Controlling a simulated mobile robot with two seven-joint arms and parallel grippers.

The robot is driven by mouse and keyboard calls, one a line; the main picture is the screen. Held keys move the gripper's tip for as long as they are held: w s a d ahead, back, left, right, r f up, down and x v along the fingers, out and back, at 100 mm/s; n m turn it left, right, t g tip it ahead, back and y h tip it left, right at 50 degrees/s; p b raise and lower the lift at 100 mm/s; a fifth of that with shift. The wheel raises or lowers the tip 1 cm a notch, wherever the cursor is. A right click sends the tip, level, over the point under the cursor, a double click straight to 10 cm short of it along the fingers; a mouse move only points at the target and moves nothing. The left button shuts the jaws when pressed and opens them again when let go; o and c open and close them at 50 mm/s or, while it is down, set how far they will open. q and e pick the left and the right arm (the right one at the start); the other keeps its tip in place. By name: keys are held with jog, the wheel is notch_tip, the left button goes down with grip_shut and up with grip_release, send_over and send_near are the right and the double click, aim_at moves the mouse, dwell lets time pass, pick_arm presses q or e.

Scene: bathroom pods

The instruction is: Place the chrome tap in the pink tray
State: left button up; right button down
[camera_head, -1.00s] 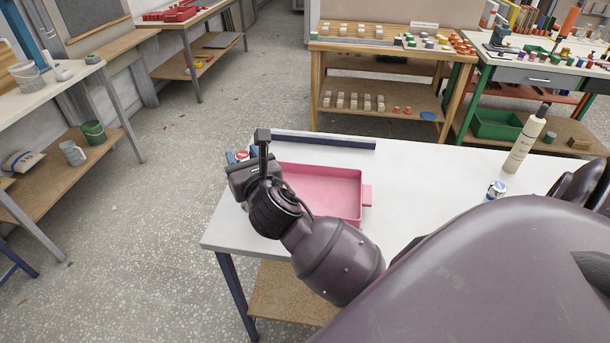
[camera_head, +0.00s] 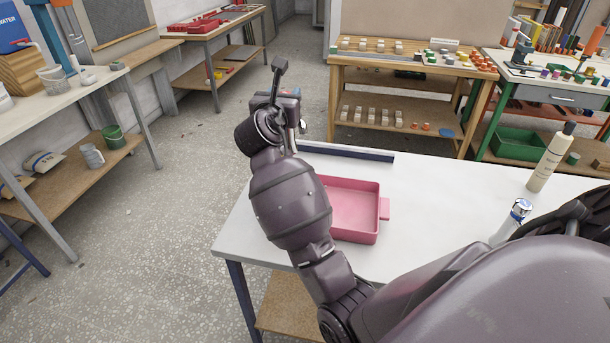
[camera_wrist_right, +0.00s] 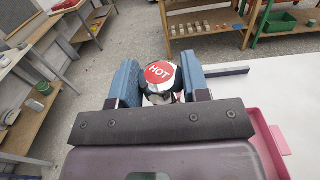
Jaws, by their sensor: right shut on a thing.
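The chrome tap (camera_wrist_right: 160,75) has a red cap marked HOT and sits between the blue fingers of my right gripper (camera_wrist_right: 161,84) in the right wrist view. My right gripper (camera_head: 291,96) is shut on it, raised above the far left part of the white table in the head view. Only a small chrome bit of the tap shows there; the gripper hides the rest. The pink tray (camera_head: 371,222) lies on the table, lower and to the right of the gripper, partly hidden by my arm. Its edge shows at the right of the wrist view (camera_wrist_right: 270,133). My left gripper is not in view.
A dark blue bar (camera_head: 345,152) lies along the table's far edge behind the tray. The white table (camera_head: 440,195) is clear between tray and bottle.

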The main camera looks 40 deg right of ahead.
notch_tip(320, 180, down, 12)
jog(key=shift+r+b, duration=0.25)
jog(key=shift+b, duration=1)
pick_arm(q)
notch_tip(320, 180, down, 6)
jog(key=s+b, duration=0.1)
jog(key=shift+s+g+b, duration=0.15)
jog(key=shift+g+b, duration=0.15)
jog(key=shift+b, duration=0.1)
pick_arm(e)
notch_tip(320, 180, down, 7)
jog(key=shift+r, duration=0.15)
jog(key=c, duration=0.6)
grip_release()
jog(key=shift+f, duration=0.2)
jog(key=shift+r, duration=0.1)
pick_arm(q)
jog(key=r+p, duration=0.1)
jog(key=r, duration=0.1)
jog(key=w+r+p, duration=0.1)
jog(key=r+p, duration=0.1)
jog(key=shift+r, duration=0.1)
pick_arm(e)
jog(key=v, duration=1.2)
